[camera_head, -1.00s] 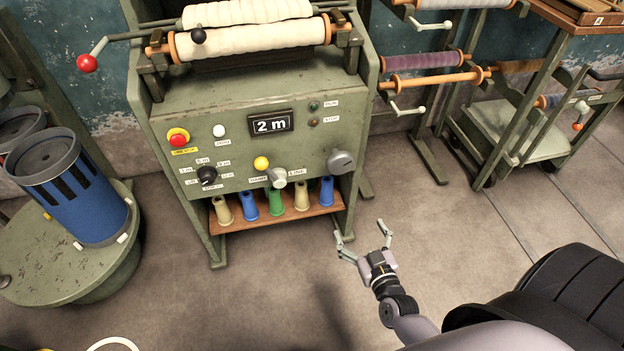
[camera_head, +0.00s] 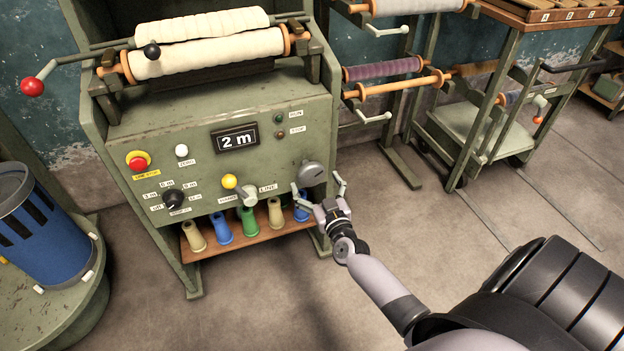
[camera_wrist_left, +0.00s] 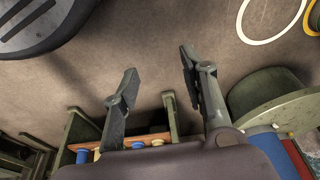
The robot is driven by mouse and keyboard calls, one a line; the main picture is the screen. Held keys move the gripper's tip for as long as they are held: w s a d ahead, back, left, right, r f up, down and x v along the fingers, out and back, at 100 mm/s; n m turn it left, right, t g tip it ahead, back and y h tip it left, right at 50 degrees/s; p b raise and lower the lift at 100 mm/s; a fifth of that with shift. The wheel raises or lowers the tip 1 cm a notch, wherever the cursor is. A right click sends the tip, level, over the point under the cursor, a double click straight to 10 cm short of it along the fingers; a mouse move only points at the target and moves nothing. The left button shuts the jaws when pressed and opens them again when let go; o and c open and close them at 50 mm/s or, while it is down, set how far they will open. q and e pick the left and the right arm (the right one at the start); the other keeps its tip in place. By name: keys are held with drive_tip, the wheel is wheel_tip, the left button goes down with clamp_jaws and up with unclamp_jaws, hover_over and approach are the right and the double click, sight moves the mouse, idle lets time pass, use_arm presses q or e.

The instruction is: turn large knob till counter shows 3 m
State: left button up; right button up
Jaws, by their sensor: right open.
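The counter (camera_head: 236,139) on the green machine's front panel reads 2 m. The large grey knob (camera_head: 312,173) is on the right of the panel, with a light line on its face. My right gripper (camera_head: 318,184) is open in front of the panel, just below and around the knob's lower edge in the picture; I cannot tell whether it touches it. My left gripper (camera_wrist_left: 158,74) shows only in the left wrist view, open and empty, with bare floor beyond its fingers.
Several spools stand on a wooden shelf (camera_head: 255,240) below.

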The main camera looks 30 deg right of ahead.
sight(313, 179)
drive_tip(key=shift+x, duration=1.55)
use_arm(q)
wheel_tip(313, 179, up, 3)
drive_tip(key=shift+w+f, duration=0.1)
drive_tip(key=shift+f, duration=0.05)
use_arm(e)
drive_tip(key=c, duration=1.2)
drive_tip(key=shift+o, duration=0.2)
use_arm(q)
drive_tip(key=shift+f, duration=0.15)
use_arm(e)
drive_tip(key=shift+m, duration=0.4)
